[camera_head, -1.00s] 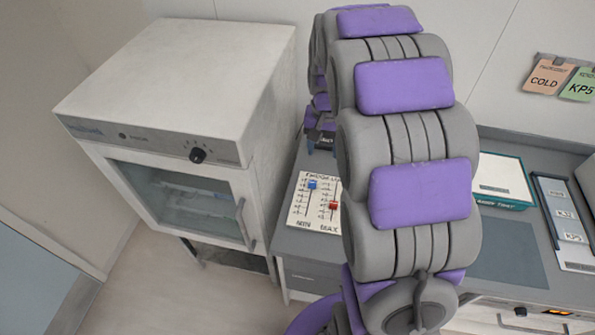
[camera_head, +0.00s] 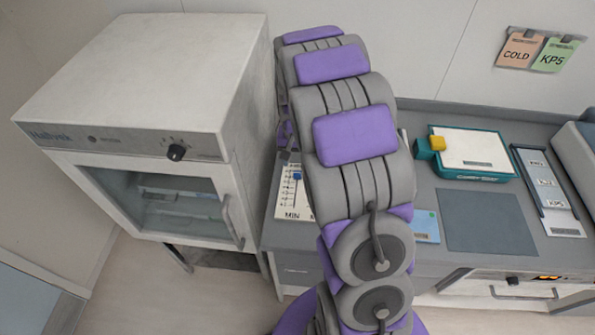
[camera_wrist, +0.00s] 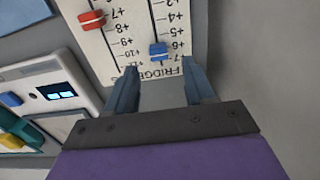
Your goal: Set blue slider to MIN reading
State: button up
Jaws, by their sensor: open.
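The slider panel (camera_head: 284,203) is a white board on the counter, partly hidden behind my arm in the head view. Its blue slider (camera_head: 297,176) sits near the upper end of its scale, away from the MIN label at the bottom. The red slider (camera_wrist: 92,18) is on the other scale. My gripper (camera_wrist: 160,78) is open and empty, its fingertips over the panel's FRIDGE edge, with the blue slider just beyond, between their lines. The head view hides my gripper.
A white cabinet (camera_head: 150,75) with a glass door stands left of the counter. Right of my arm are a teal-edged box (camera_head: 472,152) with a yellow block (camera_head: 437,144), a grey mat (camera_head: 490,222) and a label tray (camera_head: 548,190). A white device (camera_wrist: 50,98) appears left in the wrist view.

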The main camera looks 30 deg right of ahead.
aim_at(298, 172)
jog(key=f, duration=0.4)
jog(key=shift+a+f+b, duration=0.1)
jog(key=shift+a+b, duration=0.1)
jog(key=shift+b, duration=0.15)
jog(key=shift+d+f, duration=0.55)
jog(key=shift+d, duration=0.1)
jog(key=shift+a, duration=0.3)
jog(key=shift+c, duration=0.4)
jog(key=shift+a, duration=0.25)
jog(key=shift+c, duration=1.4)
jog(key=shift+d, duration=0.35)
jog(key=c, duration=0.6)
jog(key=shift+a, duration=0.1)
grip_shut()
